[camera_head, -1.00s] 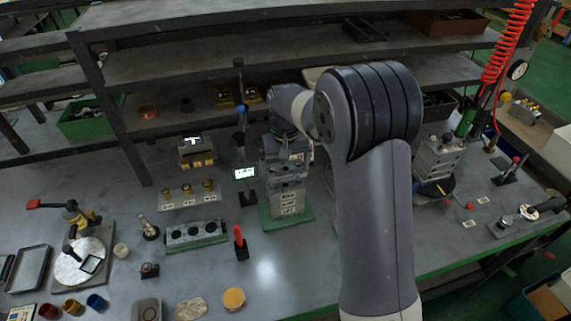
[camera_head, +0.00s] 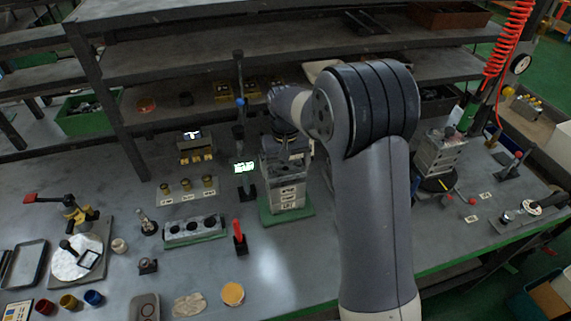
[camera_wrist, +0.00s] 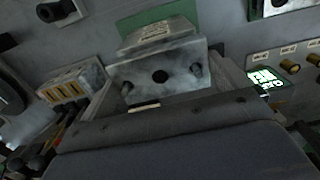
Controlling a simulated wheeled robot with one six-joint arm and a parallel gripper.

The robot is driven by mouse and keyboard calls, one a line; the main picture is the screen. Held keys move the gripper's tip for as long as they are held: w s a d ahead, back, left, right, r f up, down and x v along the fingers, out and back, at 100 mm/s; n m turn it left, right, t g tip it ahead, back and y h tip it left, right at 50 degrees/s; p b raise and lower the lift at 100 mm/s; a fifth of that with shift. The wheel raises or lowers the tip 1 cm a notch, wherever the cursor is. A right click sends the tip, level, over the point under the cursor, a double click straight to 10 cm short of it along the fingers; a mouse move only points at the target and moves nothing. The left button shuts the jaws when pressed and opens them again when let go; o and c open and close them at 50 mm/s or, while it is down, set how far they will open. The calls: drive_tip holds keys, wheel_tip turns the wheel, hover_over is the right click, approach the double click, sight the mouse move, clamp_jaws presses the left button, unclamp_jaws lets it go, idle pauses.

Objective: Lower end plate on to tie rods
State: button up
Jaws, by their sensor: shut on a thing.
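In the head view my gripper (camera_head: 287,146) is directly over the stack of grey valve blocks (camera_head: 286,194), which stands upright on a green base (camera_head: 305,211). My wrist hides most of the plate there. I cannot tell whether the plate is fully seated.
A small lit display (camera_head: 244,168) on a stand is close left of the stack. A red-handled tool (camera_head: 239,236) stands in front of it. A dark shelf (camera_head: 200,65) overhangs behind. Another block stack (camera_head: 440,152) stands at the right. The bench front is partly clear.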

sight(286, 169)
drive_tip(key=shift+f+b, duration=0.7)
drive_tip(key=shift+f, duration=0.5)
drive_tip(key=o, duration=0.8)
drive_tip(key=shift+c, duration=0.2)
wheel_tip(286, 169, up, 11)
drive_tip(key=shift+b, duration=0.5)
drive_tip(key=shift+f, duration=0.1)
wheel_tip(286, 169, down, 10)
drive_tip(key=shift+p, duration=0.85)
drive_tip(key=shift+r, duration=0.2)
drive_tip(key=shift+f, duration=0.1)
